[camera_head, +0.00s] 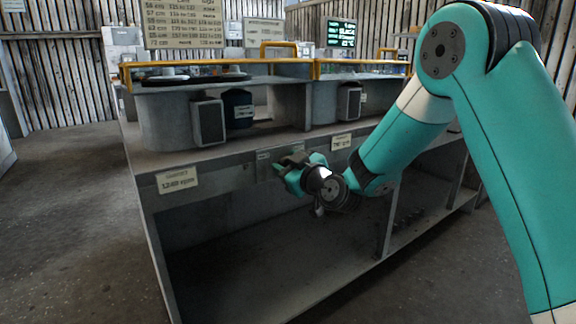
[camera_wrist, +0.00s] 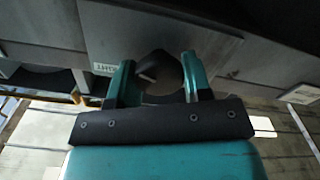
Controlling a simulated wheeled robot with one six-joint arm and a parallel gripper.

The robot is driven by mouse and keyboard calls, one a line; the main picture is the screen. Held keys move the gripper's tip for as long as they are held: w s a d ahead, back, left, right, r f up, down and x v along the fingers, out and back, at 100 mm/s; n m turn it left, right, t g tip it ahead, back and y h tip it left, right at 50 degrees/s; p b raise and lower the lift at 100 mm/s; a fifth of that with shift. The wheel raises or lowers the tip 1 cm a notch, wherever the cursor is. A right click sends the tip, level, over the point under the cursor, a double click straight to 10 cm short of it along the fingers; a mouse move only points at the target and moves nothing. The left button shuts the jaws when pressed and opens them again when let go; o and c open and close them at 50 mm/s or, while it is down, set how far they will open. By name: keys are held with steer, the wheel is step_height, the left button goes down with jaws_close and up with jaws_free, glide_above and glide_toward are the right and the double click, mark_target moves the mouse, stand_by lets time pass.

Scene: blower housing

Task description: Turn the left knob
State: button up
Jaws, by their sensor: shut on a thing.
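A grey metal plate (camera_head: 264,168) is set on the front rail of the bench, partly behind my gripper (camera_head: 291,165). In the wrist view, a dark angular knob (camera_wrist: 157,68) stands out from the panel between the two teal fingers of my gripper (camera_wrist: 158,80). The knob itself is mostly hidden behind my gripper in the head view. Only one knob can be made out, and I cannot tell from its markings whether it is the left one. A small label with upside-down lettering (camera_wrist: 104,68) lies beside the left finger.
The grey bench (camera_head: 230,165) has open shelves below. A label reading about 1240 rpm (camera_head: 177,180) is left of my gripper and another label (camera_head: 342,142) is to its right. Blower housings (camera_head: 170,118) stand on top, with yellow rails (camera_head: 215,62) above. Floor at left is clear.

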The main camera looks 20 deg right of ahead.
steer(key=m, duration=0.5)
steer(key=shift+d+m, duration=0.1)
steer(key=shift+m, duration=0.2)
steer(key=m, duration=0.5)
steer(key=shift+d+p, duration=0.1)
steer(key=shift+p, duration=0.2)
steer(key=shift+m, duration=0.3)
steer(key=o, duration=0.9)
steer(key=shift+b+v, duration=6.2)
steer(key=shift+v, duration=2.5)
